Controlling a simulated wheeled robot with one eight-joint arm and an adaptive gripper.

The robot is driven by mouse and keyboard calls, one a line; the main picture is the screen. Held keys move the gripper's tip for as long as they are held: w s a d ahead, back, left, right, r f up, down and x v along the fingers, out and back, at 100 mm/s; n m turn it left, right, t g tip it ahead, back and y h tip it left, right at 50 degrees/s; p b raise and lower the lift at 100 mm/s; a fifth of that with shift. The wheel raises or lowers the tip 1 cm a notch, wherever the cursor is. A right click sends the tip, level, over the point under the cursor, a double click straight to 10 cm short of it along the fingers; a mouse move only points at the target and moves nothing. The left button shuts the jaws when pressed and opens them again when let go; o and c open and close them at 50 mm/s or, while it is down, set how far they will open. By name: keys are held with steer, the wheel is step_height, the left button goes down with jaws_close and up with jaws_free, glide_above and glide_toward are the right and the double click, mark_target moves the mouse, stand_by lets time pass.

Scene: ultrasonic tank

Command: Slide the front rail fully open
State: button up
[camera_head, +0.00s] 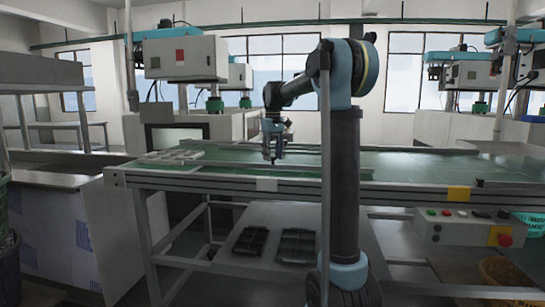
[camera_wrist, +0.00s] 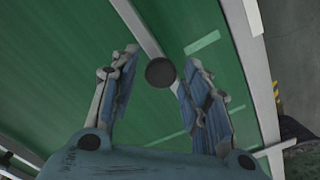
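The grey rail (camera_wrist: 138,27) runs across the green belt in the wrist view. A dark round knob (camera_wrist: 160,71) shows on the line of the rail. My gripper (camera_wrist: 160,75) is open, one finger on each side of the knob, with visible gaps on both sides. I cannot tell how far the fingertips stand above it. In the head view my gripper (camera_head: 272,158) points down over the green conveyor table near its front side. The knob is too small to make out there, and my arm hides part of the table.
The table's front frame (camera_head: 220,181) is a metal profile. A light tray (camera_head: 172,156) lies at the table's left end. A control box (camera_head: 460,231) with buttons hangs at the front right. Black trays (camera_head: 296,246) lie on the lower shelf. Much of the belt is clear.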

jaws_close()
steer(key=s, duration=0.2)
steer(key=s+a, duration=0.1)
steer(key=s, duration=0.2)
steer(key=s+a, duration=0.1)
steer(key=s, duration=0.1)
steer(key=shift+s, duration=0.4)
steer(key=shift+o, duration=2)
jaws_free()
steer(key=shift+r, duration=0.1)
step_height(320, 180, up, 12)
steer(key=shift+d, duration=0.1)
